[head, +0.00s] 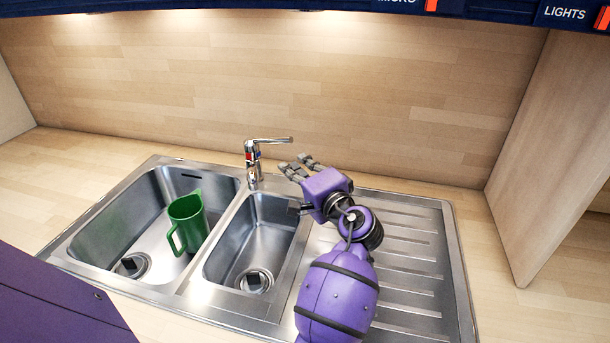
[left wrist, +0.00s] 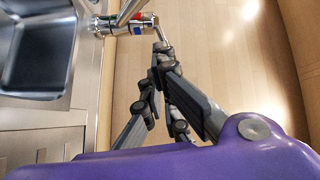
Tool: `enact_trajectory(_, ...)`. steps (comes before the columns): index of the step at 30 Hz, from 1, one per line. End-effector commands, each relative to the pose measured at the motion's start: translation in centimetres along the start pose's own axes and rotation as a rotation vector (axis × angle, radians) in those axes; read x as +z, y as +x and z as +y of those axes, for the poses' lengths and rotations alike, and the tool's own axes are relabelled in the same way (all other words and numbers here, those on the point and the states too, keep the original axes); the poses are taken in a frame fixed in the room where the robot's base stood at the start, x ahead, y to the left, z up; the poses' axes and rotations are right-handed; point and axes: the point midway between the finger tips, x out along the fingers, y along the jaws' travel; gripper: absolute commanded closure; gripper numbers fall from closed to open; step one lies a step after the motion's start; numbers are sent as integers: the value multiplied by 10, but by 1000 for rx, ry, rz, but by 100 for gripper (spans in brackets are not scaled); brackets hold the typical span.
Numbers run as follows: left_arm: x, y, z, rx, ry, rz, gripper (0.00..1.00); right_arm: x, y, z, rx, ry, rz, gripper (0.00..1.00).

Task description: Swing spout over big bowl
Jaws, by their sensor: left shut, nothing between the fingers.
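The chrome tap (head: 253,167) stands behind the sink between its two bowls, with red and blue marks on its body. Its spout (head: 275,140) points right in the head view, away from the big bowl (head: 98,240) on the left. The small bowl (head: 277,213) is in the middle. My left gripper (head: 297,167) is to the right of the tap, beyond the small bowl, shut and empty. In the left wrist view its fingertips (left wrist: 161,50) appear close to the tap (left wrist: 140,24); I cannot tell whether they touch it. My right gripper is not in view.
A green jug (head: 187,222) stands in the big bowl. A ribbed drainboard (head: 420,235) lies on the right, under my left arm. A wooden wall (head: 300,85) rises behind, and a side panel (head: 545,150) stands at the right. The counter left of the sink is clear.

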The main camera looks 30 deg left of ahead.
Motion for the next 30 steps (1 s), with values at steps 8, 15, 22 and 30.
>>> enact_trajectory(8, 28, 22, -4, -1, -3, 0, 100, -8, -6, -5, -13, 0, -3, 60)
enact_trajectory(15, 39, 24, 0, 0, -1, 1, 100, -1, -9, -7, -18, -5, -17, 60)
enact_trajectory(22, 39, 24, 1, 1, -1, 1, 100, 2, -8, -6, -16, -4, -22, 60)
enact_trajectory(30, 35, 28, 2, 0, 0, 1, 100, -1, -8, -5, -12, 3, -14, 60)
